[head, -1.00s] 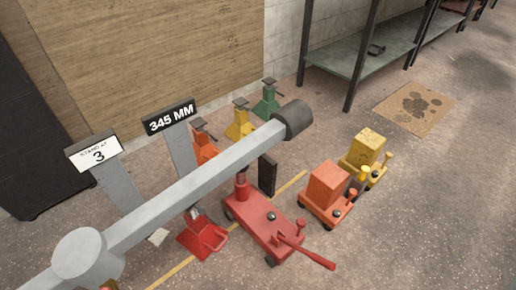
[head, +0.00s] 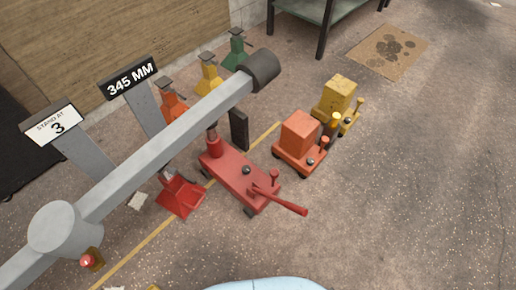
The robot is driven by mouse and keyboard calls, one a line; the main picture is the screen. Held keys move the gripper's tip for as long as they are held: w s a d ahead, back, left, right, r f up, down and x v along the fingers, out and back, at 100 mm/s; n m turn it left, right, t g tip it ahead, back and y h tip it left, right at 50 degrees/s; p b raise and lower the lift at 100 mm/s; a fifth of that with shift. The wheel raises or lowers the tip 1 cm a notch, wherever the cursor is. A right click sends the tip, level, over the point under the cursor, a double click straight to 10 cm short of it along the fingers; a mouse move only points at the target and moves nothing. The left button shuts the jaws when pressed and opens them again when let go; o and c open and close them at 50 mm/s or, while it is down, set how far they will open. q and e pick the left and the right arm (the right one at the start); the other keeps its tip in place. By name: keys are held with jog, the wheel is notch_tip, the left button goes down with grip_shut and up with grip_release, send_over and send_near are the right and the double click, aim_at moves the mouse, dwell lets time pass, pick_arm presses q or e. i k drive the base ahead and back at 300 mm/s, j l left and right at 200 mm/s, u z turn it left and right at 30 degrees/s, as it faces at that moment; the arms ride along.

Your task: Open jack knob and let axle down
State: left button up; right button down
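The grey axle (head: 165,150) runs diagonally, with a dark hub at its far end and a round grey hub at its near end. The red jack (head: 228,170) stands on the floor under the axle, and its post reaches up to the axle's underside. On the jack are a dark round knob (head: 247,170), a red upright knob (head: 274,176) and a red handle (head: 285,204) pointing right. A red stand (head: 180,196) is below the axle, left of the jack; its top is partly hidden, so contact cannot be told. Neither of my grippers is in view.
Orange, yellow and green stands (head: 236,54) are behind the axle. Orange (head: 299,137) and yellow (head: 338,97) blocky wheeled units stand right of the jack.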

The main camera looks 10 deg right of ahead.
aim_at(246, 169)
jog(key=k, duration=0.15)
jog(key=k+u, duration=0.15)
jog(key=u, duration=0.2)
jog(key=k+j+u, duration=0.1)
jog(key=u, duration=0.25)
jog(key=k+j+u, duration=0.1)
jog(key=k+u, duration=0.25)
jog(key=i+l+u, duration=0.1)
jog(key=l+u, duration=0.7)
jog(key=l, duration=0.2)
jog(key=k+l+u, duration=0.1)
jog(key=l+u, duration=0.3)
jog(key=k+l, duration=0.1)
jog(key=l, duration=0.35)
jog(key=k+l, duration=0.1)
jog(key=l, duration=0.4)
jog(key=k+l, duration=0.1)
jog(key=l, duration=0.35)
